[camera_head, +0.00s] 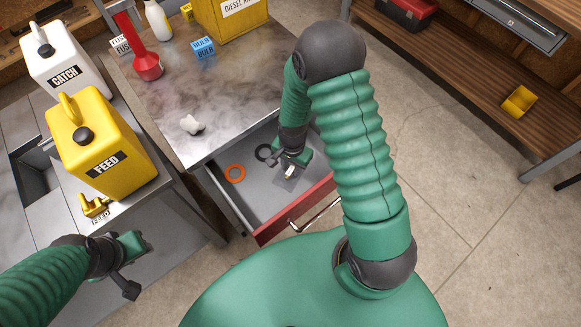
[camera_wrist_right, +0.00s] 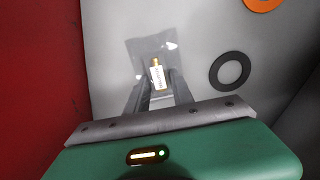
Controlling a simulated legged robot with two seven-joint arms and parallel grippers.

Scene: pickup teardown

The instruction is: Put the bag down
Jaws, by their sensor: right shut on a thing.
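A small clear bag (camera_wrist_right: 139,50) with a brass-coloured part and a white label inside shows in the right wrist view. It also shows in the head view (camera_head: 283,184), over the grey floor of an open drawer. My right gripper (camera_wrist_right: 158,88) is shut on the near edge of the bag, inside the drawer. I cannot tell whether the bag touches the drawer floor. My left gripper (camera_head: 137,262) is at the lower left, away from the bag; its fingers are too unclear to judge.
The open drawer (camera_head: 297,207) has a red front and holds an orange ring (camera_head: 235,173) and a black ring (camera_head: 264,153). Above it, the metal bench top (camera_head: 225,105) carries a white crumpled piece (camera_head: 191,125). Yellow (camera_head: 124,142) and white (camera_head: 83,57) jugs stand left.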

